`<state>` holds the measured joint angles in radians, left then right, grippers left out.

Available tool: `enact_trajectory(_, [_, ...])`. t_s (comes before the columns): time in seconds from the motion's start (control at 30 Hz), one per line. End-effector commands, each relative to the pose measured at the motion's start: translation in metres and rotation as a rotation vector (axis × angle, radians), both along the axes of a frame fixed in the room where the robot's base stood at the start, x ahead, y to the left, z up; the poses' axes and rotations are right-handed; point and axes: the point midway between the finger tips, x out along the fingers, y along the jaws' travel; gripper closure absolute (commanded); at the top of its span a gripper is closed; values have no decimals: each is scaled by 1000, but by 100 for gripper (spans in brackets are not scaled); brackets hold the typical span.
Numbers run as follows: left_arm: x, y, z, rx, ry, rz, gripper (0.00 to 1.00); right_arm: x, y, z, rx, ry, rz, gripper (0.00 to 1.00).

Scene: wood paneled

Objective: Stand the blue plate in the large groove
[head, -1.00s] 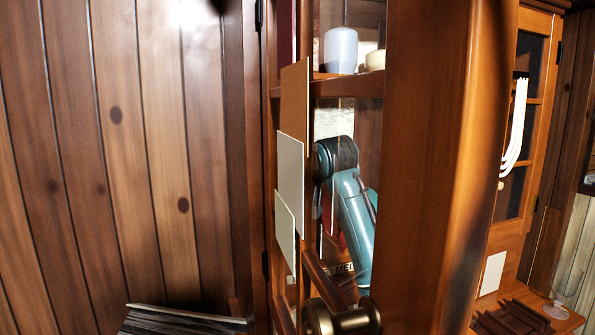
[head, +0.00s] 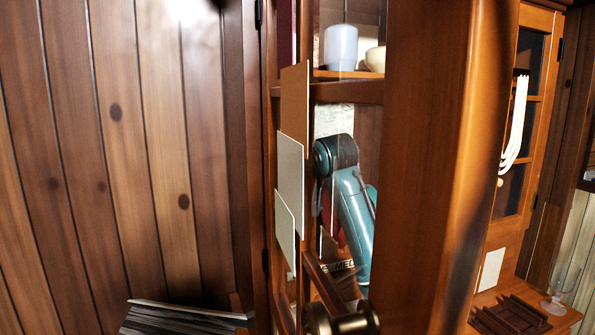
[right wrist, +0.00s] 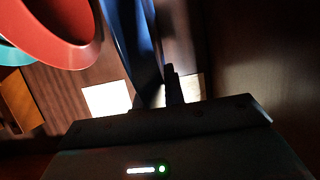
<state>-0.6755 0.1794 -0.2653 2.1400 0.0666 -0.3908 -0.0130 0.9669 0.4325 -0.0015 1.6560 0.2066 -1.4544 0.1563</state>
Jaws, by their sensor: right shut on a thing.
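In the right wrist view, the blue plate (right wrist: 132,35) shows nearly edge-on as a dark blue strip, running from the top edge down to my right gripper (right wrist: 163,88). The gripper is shut on the plate; its lower part is dark and hard to make out. In the head view, a teal arm link, seen through the gap in the wooden cabinet frame, hides the right gripper and the blue plate. A dark slatted wooden rack (head: 516,314) stands at the lower right; I cannot tell its grooves apart. My left gripper is not in view.
A red round dish (right wrist: 50,30) fills the upper left of the wrist view, close to the blue plate. A thick wooden post (head: 432,150) blocks much of the head view. A pale cup (head: 341,46) and bowl (head: 375,59) stand on a shelf. A glass (head: 560,287) stands by the rack.

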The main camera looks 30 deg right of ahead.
Motion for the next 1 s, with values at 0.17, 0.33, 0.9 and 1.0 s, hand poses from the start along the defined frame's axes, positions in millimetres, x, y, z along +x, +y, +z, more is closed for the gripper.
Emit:
enact_trajectory(0.17, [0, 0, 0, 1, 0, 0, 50, 0, 0, 2, -1, -5, 0, 100])
enact_trajectory(0.33, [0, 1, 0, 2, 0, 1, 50, 0, 0, 2, -1, -5, 1, 100])
enact_trajectory(0.9, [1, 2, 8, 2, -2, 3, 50, 0, 0, 2, -1, -6, 0, 100])
enact_trajectory(1.0, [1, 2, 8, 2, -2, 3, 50, 0, 0, 2, -1, -5, 0, 100])
